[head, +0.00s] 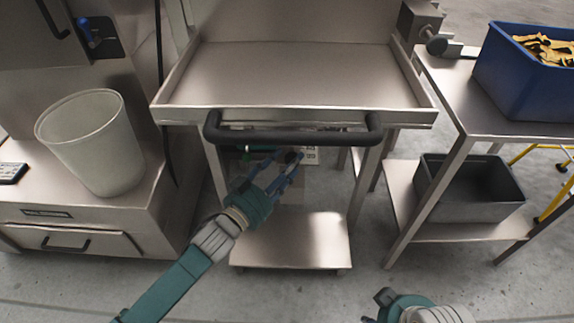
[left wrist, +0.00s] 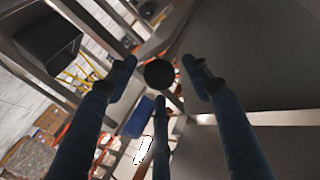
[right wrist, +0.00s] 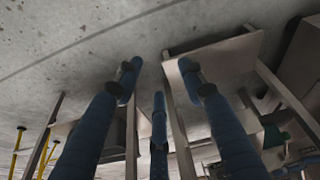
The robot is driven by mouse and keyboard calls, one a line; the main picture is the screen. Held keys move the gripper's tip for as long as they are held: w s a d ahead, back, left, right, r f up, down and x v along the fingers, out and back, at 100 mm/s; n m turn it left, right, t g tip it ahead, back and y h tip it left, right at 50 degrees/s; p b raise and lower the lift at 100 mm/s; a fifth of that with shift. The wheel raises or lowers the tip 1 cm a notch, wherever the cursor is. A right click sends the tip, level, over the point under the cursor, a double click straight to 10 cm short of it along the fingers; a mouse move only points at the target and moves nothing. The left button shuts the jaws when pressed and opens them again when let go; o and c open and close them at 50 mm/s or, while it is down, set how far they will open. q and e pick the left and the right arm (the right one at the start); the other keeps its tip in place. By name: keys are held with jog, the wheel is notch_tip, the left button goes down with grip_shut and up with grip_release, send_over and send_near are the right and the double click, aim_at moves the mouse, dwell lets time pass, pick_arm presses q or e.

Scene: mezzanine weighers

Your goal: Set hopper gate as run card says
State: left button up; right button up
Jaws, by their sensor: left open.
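My left gripper (head: 280,170) reaches under the steel tray (head: 290,75), below its black handle bar. It is open. A round black knob (left wrist: 159,74) sits between its spread fingers in the left wrist view, and I cannot tell if they touch it. The knob also shows in the head view (head: 293,157). A small pale printed plate (head: 310,156) is just right of the knob; its text is too small to read. My right gripper (head: 385,300) is low at the bottom of the head view, its fingers apart and empty in the right wrist view. I cannot make out the hopper gate for certain.
A blue bin with yellow gloves (head: 500,75) stands on the right table, above a dark grey tub (head: 470,185). A translucent bucket (head: 90,140) stands at left. A steel lower shelf (head: 290,240) lies below my left gripper. Open floor is in front.

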pick_arm(q)
jog(key=shift+c, duration=0.3)
grip_shut()
pick_arm(e)
jog(key=shift+r, duration=0.1)
pick_arm(q)
jog(key=s+p, duration=0.2)
jog(key=s, duration=0.1)
jog(key=shift+r, duration=0.1)
pick_arm(e)
jog(key=x, duration=0.7)
jog(key=shift+s, duration=0.45)
jog(key=shift+a, duration=0.15)
pick_arm(q)
jog(key=shift+o, duration=0.3)
grip_release()
